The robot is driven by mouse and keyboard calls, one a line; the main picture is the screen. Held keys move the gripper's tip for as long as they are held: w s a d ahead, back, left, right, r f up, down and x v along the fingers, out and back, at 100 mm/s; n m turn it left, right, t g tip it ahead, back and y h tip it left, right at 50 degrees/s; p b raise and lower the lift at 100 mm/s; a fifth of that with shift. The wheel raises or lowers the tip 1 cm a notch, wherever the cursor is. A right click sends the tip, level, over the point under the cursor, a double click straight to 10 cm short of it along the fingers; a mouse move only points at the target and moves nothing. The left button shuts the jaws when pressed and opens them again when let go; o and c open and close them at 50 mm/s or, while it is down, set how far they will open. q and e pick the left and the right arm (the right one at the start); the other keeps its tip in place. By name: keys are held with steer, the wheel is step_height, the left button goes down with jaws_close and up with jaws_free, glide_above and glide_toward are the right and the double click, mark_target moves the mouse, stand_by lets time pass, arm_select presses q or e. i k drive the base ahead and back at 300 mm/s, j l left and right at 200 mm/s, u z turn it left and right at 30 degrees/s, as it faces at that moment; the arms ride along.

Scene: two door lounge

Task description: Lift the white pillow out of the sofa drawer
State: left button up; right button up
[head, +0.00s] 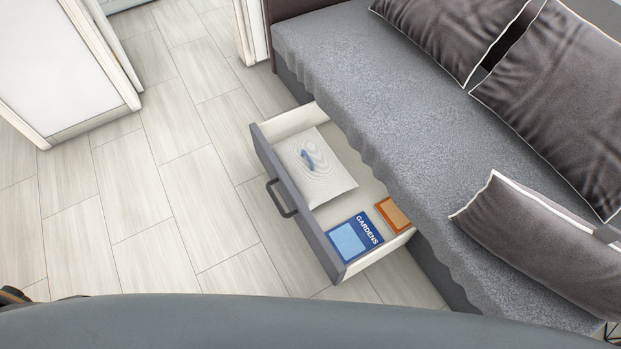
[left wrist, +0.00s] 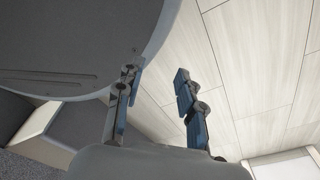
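The white pillow (head: 317,169) lies flat in the far part of the open sofa drawer (head: 297,209) in the head view. It has a ringed pattern and a small blue curved mark or loop on top. The drawer has a grey front with a dark handle (head: 281,197) and pale inner walls. It is pulled out from under the grey sofa (head: 390,110). My left gripper (left wrist: 156,78) is open and empty in the left wrist view, above the floor beside my grey body and away from the pillow. My right gripper is not in view.
A blue book marked GARDENS (head: 354,238) and an orange-brown item (head: 392,215) lie in the drawer's near end. Dark cushions (head: 555,95) with white edging rest on the sofa. A white cabinet or door (head: 62,65) stands upper left. The tiled floor (head: 150,210) left of the drawer is clear.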

mark_target(313, 169)
steer(key=k+z, duration=0.15)
steer(key=z, duration=0.2)
steer(key=k+z, duration=0.1)
steer(key=z, duration=0.25)
steer(key=k+l+z, duration=0.1)
steer(key=z, duration=0.25)
steer(key=i+j+z, duration=0.2)
steer(key=j+z, duration=0.15)
steer(key=j, duration=0.55)
steer(key=j+z, duration=0.3)
steer(key=j, duration=0.6)
steer(key=i, duration=0.05)
